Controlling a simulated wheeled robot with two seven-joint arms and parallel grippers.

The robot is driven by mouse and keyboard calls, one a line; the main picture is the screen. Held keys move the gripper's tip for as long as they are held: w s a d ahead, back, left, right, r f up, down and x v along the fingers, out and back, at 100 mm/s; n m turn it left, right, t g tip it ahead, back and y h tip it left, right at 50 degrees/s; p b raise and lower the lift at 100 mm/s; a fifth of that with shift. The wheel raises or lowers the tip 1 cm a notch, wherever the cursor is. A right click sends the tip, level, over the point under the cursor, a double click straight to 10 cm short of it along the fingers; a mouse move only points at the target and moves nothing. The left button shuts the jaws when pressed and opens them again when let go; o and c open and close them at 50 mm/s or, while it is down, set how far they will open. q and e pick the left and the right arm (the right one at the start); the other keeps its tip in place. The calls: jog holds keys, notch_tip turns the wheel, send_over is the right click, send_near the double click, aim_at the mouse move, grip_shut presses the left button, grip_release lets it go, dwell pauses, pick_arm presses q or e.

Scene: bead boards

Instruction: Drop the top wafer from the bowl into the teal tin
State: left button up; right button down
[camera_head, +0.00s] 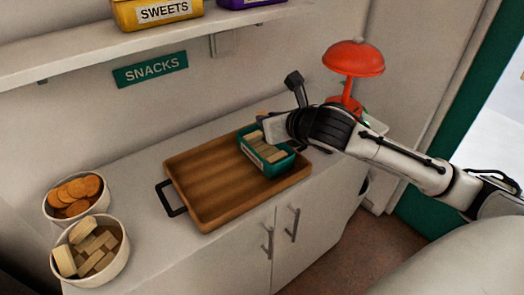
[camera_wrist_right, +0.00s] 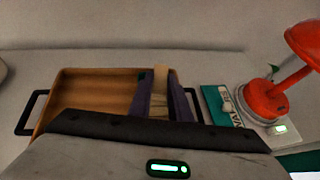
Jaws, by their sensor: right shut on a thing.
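The white bowl (camera_head: 124,268) of pale wafers stands at the front left in the head view, with several wafers (camera_head: 99,241) heaped in it. The teal tin (camera_head: 284,168) sits at the right end of the wooden tray and holds several wafers (camera_head: 262,148). My right gripper (camera_head: 262,134) is low at the back of the tin. In the right wrist view its fingers (camera_wrist_right: 160,103) are shut on a pale wafer (camera_wrist_right: 160,78), which stands upright. The gripper's body hides the lower part of the grip. My left gripper is not in view.
A second bowl (camera_head: 52,212) holds round biscuits. The wooden tray (camera_head: 207,180) is bare to the left of the tin. A red lamp (camera_head: 353,60) stands behind my right arm. A shelf (camera_head: 80,48) with tins runs above. A teal lettered piece (camera_wrist_right: 214,98) lies beside the lamp.

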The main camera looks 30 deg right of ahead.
jog(key=shift+w+d+f, duration=0.1)
jog(key=shift+d+f, duration=0.25)
jog(key=shift+f, duration=0.9)
jog(key=shift+s+d+f, duration=0.1)
jog(key=shift+d+f, duration=0.2)
jog(key=shift+f, duration=0.9)
jog(key=shift+w+d+f, duration=0.1)
jog(key=shift+d+f, duration=0.25)
jog(key=shift+f, duration=0.9)
jog(key=c, duration=1.6)
grip_release()
jog(key=shift+o, duration=0.2)
jog(key=v, duration=1)
